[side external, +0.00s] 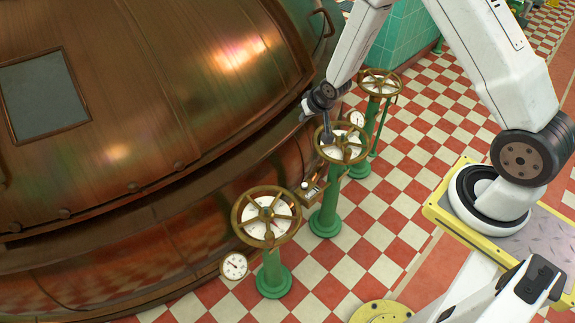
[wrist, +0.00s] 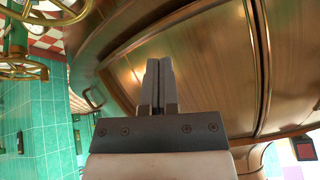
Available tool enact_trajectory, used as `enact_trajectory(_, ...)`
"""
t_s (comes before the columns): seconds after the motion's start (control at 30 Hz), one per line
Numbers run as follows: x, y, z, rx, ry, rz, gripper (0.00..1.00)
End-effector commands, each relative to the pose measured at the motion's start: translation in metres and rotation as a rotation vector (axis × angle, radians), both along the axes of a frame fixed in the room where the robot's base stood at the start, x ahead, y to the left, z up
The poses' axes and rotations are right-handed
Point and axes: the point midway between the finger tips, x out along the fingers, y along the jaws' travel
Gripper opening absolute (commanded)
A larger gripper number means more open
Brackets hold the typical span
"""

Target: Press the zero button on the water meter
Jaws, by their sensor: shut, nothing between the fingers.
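My gripper (side external: 327,136) is shut and empty, its fingers pointing down at the left rim of the middle brass handwheel (side external: 342,144). I cannot tell whether it touches the wheel. In the wrist view its two fingers (wrist: 158,66) lie side by side in front of the copper kettle. A small brass-coloured box (side external: 312,188) sits low between the middle and front handwheels, below the gripper and a little to its left. It may be the water meter. Its zero button is too small to make out, and the wrist view does not clearly show the box.
The large copper kettle (side external: 160,120) fills the left side, close to the gripper. The front handwheel (side external: 266,218) and back handwheel (side external: 380,83) stand on green posts. A round gauge (side external: 234,266) is at the front. Checkered floor (side external: 385,230) is open to the right.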

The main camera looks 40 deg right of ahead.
Motion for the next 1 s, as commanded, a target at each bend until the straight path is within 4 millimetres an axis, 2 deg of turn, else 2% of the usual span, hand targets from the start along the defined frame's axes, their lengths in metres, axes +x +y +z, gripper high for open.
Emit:
enact_trajectory(0.03, 0.003, -0.002, -0.010, 0.007, -0.006, -0.010, 0.00)
enact_trajectory(0.5, 0.022, -0.017, -0.090, 0.095, -0.103, -0.097, 0.00)
enact_trajectory(1.0, 0.014, -0.025, -0.179, 0.215, -0.200, -0.181, 0.00)
